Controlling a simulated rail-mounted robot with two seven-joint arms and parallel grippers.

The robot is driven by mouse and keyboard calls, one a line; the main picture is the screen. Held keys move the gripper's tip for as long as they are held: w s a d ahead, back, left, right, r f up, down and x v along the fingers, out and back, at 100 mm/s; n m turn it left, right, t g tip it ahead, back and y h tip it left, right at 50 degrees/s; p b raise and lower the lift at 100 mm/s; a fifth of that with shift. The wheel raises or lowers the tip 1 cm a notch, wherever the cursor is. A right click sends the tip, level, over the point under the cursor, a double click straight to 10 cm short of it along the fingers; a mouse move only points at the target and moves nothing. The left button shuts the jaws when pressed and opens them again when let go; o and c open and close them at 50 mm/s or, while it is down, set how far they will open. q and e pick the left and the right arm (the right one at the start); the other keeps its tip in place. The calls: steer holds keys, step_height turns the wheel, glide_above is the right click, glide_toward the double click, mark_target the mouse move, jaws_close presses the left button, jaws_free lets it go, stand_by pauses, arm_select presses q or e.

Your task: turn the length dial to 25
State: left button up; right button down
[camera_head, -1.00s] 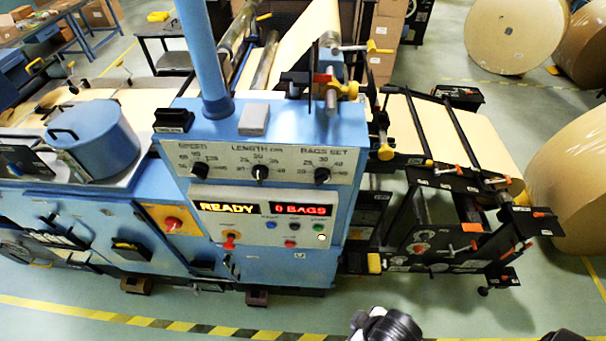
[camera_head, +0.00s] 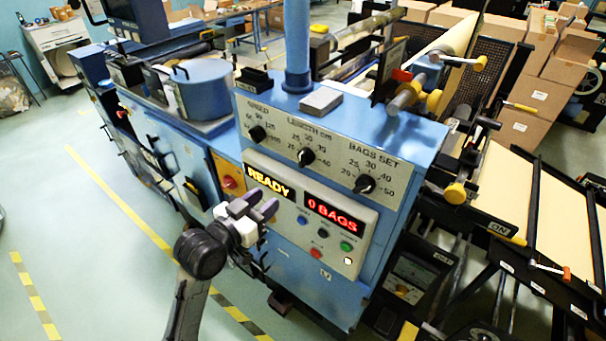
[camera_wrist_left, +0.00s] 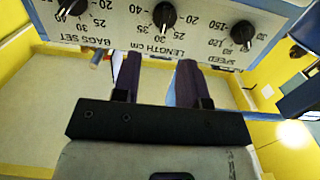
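The length dial (camera_head: 306,157) is a black round knob, the middle of three on the grey panel of the blue machine. It also shows upside down at the top of the left wrist view (camera_wrist_left: 164,14). My left gripper (camera_head: 256,199) is in front of the machine, below and left of the dial in the head view. In the left wrist view its two dark fingers (camera_wrist_left: 158,66) are apart with nothing between them; the dial lies beyond the gap, not touched. My right gripper is out of view.
The speed dial (camera_head: 257,133) and the bags set dial (camera_head: 364,184) flank the length dial closely. Below are a READY display (camera_head: 268,186), a 0 BAGS display (camera_head: 334,213) and several buttons. A yellow-handled lever (camera_head: 456,192) juts out at the machine's right.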

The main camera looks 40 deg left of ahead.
mark_target(300, 160)
arm_select(q)
steer(key=shift+t, duration=0.3)
steer(key=w, duration=0.4)
steer(key=w+a+r+p, duration=0.1)
steer(key=w, duration=0.3)
steer(key=w+p, duration=0.1)
steer(key=w, duration=0.3)
steer(key=shift+w+a+r, duration=0.15)
steer(key=shift+a, duration=0.15)
steer(key=shift+w, duration=0.8)
jaws_close()
